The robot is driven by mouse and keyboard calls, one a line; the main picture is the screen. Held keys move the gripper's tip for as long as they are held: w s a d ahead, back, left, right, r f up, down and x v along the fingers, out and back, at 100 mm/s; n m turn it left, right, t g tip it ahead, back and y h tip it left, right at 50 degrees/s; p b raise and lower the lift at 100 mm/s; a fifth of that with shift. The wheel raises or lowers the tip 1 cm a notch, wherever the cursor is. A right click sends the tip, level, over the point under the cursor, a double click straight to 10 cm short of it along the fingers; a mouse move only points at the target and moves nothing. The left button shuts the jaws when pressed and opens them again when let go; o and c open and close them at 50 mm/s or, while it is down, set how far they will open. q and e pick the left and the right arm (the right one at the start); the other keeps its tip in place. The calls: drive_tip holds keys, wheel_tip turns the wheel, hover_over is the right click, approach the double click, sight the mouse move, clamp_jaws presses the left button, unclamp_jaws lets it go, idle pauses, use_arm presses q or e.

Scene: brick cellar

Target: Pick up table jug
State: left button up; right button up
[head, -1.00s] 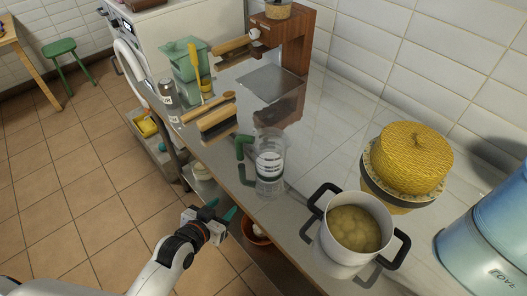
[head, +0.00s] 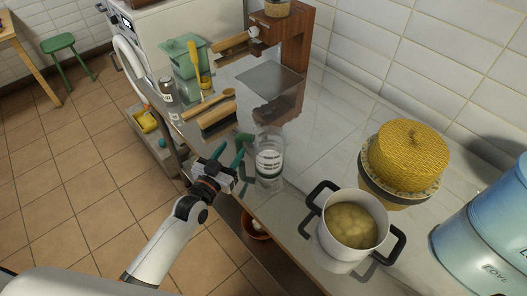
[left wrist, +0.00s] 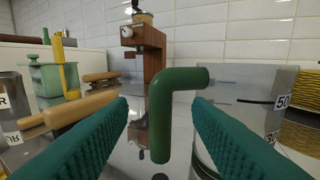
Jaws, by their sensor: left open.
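The table jug (head: 269,160) is a clear vessel with a green handle and dark markings, upright near the front edge of the shiny counter. My left gripper (head: 229,156) is open at its handle side, with teal fingers pointing toward it. In the left wrist view the green handle (left wrist: 172,115) shows between the two fingers (left wrist: 160,120), seemingly not clamped. The jug's clear body (left wrist: 240,85) is behind the right finger, which partly hides it. My right gripper is not in view.
A pot of potatoes (head: 350,225) stands right of the jug, with a yellow woven-topped container (head: 408,155) beyond. A blue canister (head: 490,235) is at far right.

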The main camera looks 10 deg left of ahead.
sight(237, 145)
use_arm(q)
drive_tip(key=shift+f+p+x, duration=0.2)
drive_tip(key=shift+p+x, duration=0.15)
drive_tip(key=shift+x, duration=1)
drive_tip(key=shift+f+p+x, duration=0.2)
drive_tip(key=shift+p+x, duration=0.1)
drive_tip(key=shift+x, duration=1.1)
drive_tip(key=shift+r, duration=0.1)
clamp_jaws()
